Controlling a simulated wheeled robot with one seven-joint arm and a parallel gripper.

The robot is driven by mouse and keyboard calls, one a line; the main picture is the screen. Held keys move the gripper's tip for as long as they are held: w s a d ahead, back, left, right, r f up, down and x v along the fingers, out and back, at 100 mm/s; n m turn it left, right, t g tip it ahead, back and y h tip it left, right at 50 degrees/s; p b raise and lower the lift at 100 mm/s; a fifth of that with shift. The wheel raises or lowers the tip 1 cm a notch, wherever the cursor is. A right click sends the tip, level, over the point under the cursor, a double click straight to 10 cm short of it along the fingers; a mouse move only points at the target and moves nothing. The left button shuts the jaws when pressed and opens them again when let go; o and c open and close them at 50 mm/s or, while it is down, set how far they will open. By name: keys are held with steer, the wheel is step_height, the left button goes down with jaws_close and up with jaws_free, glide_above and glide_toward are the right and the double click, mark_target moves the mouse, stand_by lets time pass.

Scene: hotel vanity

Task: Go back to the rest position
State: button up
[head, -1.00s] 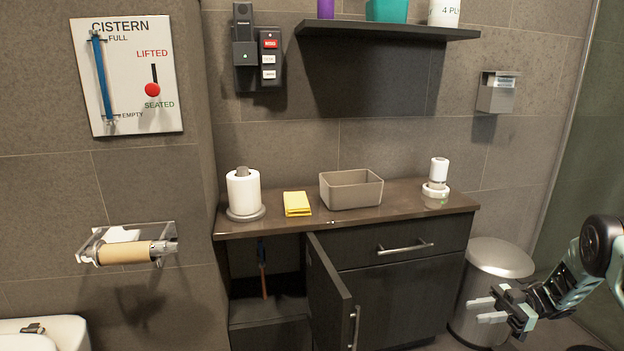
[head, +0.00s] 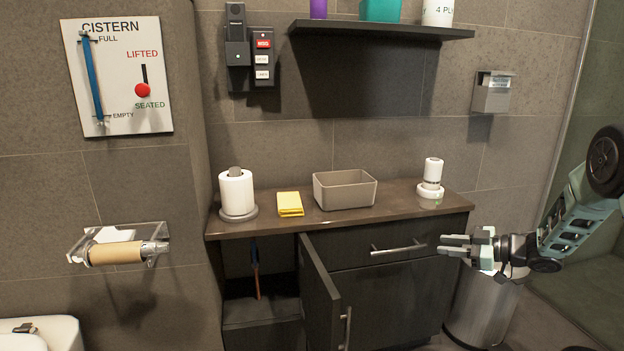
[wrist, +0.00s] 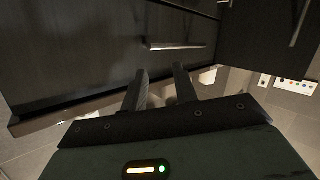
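My gripper (head: 456,246) is at the right in the head view, in front of the bin and beside the right end of the vanity. Its two fingers point left and stand apart with nothing between them. In the wrist view the two fingers (wrist: 158,90) also show apart and empty, facing the dark cabinet front and a drawer handle (wrist: 178,46). My arm reaches in from the right edge of the head view.
The vanity (head: 400,214) has its left door (head: 318,300) standing open. On top are a paper roll (head: 237,192), yellow cloth (head: 290,204), grey box (head: 345,190) and white dispenser (head: 431,178). A metal bin (head: 480,315) stands right of it.

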step_height(320, 180, up, 8)
steer(key=s+d+r+m+t+h, duration=0.1)
steer(key=s+m+t+h, duration=0.1)
steer(key=m+h, duration=0.6)
steer(key=s+a+f+m+g+h, duration=0.1)
steer(key=s+a+m+g+h, duration=0.2)
steer(key=s, duration=1.2)
steer(key=s+a+m+g+h, duration=0.1)
steer(key=s+m+g+h, duration=0.3)
steer(key=s, duration=1.1)
steer(key=s+a+r+n+g+y, duration=0.1)
steer(key=s+a+n+g+y, duration=0.1)
steer(key=s+a+n, duration=0.6)
steer(key=s+a+r+n+g+y, duration=0.1)
steer(key=s+a+g, duration=0.1)
steer(key=s+a, duration=0.7)
steer(key=w+a+r+p, duration=0.1)
steer(key=r+p, duration=1.7)
steer(key=w+r+p, duration=0.2)
steer(key=r+p, duration=1.6)
steer(key=shift+a+p, duration=0.3)
steer(key=shift+a, duration=0.1)
